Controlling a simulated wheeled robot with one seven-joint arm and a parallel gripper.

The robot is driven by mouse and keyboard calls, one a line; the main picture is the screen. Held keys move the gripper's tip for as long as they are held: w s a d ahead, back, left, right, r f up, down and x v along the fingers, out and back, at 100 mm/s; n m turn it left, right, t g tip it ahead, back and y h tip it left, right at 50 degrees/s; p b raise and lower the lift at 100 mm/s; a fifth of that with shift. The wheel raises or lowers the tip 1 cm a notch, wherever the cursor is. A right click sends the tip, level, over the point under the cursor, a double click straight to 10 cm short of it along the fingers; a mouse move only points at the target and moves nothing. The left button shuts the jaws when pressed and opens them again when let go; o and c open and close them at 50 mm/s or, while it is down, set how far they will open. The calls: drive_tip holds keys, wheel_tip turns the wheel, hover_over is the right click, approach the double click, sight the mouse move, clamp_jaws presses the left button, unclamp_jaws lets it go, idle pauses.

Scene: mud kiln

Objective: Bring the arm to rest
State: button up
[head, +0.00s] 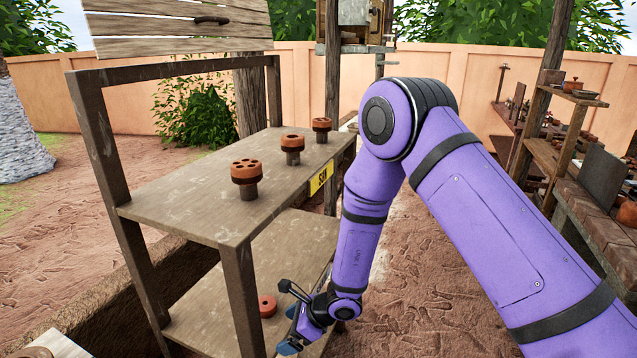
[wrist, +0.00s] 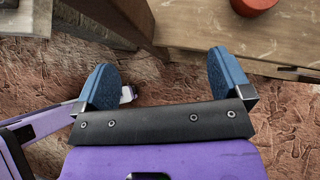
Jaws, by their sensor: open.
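My gripper (head: 291,343) hangs low at the end of my purple arm, beside the lower shelf of a wooden rack (head: 225,265). In the wrist view my gripper (wrist: 168,82) shows two blue fingers spread wide apart with nothing between them. Below the fingers in that view is reddish-brown ground, and the shelf edge lies just past the fingertips. My arm reaches down from the right side of the head view and bends at a large elbow joint. It hides part of the ground and the rack's right end.
Three clay pieces on short stems, a large one (head: 246,177), a middle one (head: 292,148) and a small one (head: 321,130), stand on the upper shelf (head: 190,203). A clay disc (head: 267,305) lies on the lower shelf near my gripper. Shelves with pottery (head: 590,195) stand at right.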

drive_tip(key=s+d+r+n, duration=0.1)
drive_tip(key=d+r+n, duration=0.3)
drive_tip(key=r, duration=0.6)
drive_tip(key=s+d+r+n, duration=0.1)
drive_tip(key=d+r+n, duration=0.25)
drive_tip(key=r, duration=0.75)
drive_tip(key=s+d+r+n, duration=0.1)
drive_tip(key=d+r+n, duration=0.35)
drive_tip(key=r, duration=0.55)
drive_tip(key=s+d+r+n+t+h, duration=0.1)
drive_tip(key=s+d+r+n+h, duration=0.1)
drive_tip(key=s+d, duration=0.4)
drive_tip(key=s+d+r+n+t+h, duration=0.1)
drive_tip(key=s+d+r+n+h, duration=0.2)
drive_tip(key=s+d+r, duration=0.4)
drive_tip(key=s+d+r+n+t+h, duration=0.2)
drive_tip(key=s+d+r, duration=0.3)
drive_tip(key=d, duration=0.6)
drive_tip(key=shift+s+d+h, duration=0.4)
drive_tip(key=shift+s+h, duration=0.45)
drive_tip(key=shift+h, duration=0.05)
